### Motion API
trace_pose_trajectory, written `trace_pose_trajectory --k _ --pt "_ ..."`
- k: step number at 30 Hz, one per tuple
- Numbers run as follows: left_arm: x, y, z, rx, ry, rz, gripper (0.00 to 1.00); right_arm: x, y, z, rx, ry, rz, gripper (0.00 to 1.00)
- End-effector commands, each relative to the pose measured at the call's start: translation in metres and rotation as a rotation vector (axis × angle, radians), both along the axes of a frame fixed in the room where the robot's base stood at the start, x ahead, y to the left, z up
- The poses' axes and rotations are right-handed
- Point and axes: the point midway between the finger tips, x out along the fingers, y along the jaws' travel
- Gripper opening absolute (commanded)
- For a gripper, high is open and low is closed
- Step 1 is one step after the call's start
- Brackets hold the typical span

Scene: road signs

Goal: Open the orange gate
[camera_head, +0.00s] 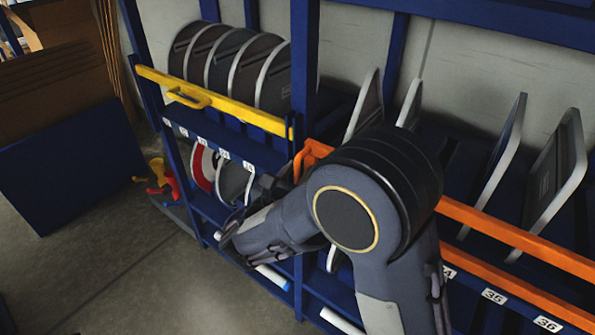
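The orange gate (520,238) is a long bar across the front of the right-hand rack bay, running from the centre post down to the right edge. Its left end has an orange handle (312,152), partly hidden behind my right arm. The middle of the bar is also hidden by this arm. My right gripper (275,188) is small and dark, just left of and below the handle. Its fingers are hard to make out, so I cannot tell whether they touch the handle or are open. My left gripper is out of view.
A yellow gate (212,102) closes the left bay, in front of several round signs (232,62). Blue posts (304,60) frame the rack. Upright signs (560,165) stand behind the orange bar.

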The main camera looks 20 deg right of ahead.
Motion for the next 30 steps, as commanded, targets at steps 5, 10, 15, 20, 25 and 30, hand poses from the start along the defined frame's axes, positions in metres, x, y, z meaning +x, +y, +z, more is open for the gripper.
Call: trace_pose_trajectory --k 5,10,15,20,25,30 --pt "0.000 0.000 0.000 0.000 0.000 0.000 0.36 0.001 -0.001 0.000 0.000 0.000 0.000 0.32" --pt "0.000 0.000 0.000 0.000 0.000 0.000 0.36 0.001 -0.001 0.000 0.001 0.001 0.000 0.17" --pt "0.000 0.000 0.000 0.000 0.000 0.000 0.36 0.000 -0.001 0.000 0.001 0.001 0.000 0.00" --pt "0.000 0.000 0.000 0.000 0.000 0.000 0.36 0.000 -0.001 0.000 0.001 0.001 0.000 0.00" --pt "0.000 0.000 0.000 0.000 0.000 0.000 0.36 -0.001 0.002 0.000 0.001 0.001 0.006 0.00" --pt "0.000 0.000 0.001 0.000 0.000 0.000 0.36 -0.010 0.019 0.000 -0.001 0.002 0.042 0.00"
